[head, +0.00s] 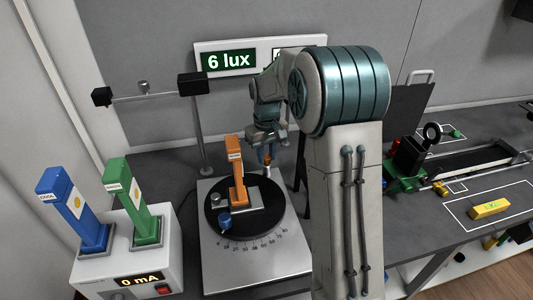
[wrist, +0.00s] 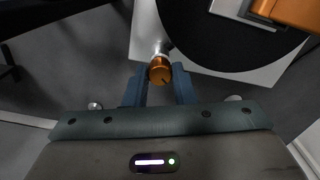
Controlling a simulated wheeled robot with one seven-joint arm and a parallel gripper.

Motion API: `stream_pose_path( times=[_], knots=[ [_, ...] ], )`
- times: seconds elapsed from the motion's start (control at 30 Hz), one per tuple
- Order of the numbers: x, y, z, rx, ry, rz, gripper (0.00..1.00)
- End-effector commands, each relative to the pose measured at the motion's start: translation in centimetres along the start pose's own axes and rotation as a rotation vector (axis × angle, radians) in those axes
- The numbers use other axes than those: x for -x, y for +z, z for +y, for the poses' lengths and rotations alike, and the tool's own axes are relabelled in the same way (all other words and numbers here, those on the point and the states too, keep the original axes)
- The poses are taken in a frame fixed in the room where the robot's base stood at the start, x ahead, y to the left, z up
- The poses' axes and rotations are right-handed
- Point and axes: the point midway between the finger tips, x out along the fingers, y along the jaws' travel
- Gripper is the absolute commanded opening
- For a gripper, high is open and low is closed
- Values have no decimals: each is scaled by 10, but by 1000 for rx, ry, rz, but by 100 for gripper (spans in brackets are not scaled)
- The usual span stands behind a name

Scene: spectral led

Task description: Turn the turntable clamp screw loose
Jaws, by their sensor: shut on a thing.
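The turntable (head: 217,233) is a black disc with a degree scale on a pale base plate (head: 285,262). The clamp screw, an orange knob (wrist: 160,71) with a dark mark on its face, sits on a metal shank at the plate's edge in the wrist view. My gripper (wrist: 160,88) is shut on this knob, with a blue finger on each side of it. In the head view my gripper (head: 266,150) is behind the turntable, and the knob (head: 267,160) shows only slightly beneath it.
Blue (head: 70,212) and green (head: 137,203) modules stand on a white supply box (head: 170,252) reading 0 mA. A display (head: 231,61) reads 6 lux. A rail setup (head: 470,165) is at right.

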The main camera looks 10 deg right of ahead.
Motion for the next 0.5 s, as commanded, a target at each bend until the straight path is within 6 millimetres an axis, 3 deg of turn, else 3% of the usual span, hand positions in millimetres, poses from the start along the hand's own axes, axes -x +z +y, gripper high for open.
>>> stream_pose_path(
  times=[0.33,0.37,0.4,0.5],
  knots=[
    [1,0,1,2,1,1,0],
    [1,0,0,2,1,1,31],
    [1,0,0,2,1,1,43],
    [0,0,0,1,1,1,45]
  ],
)
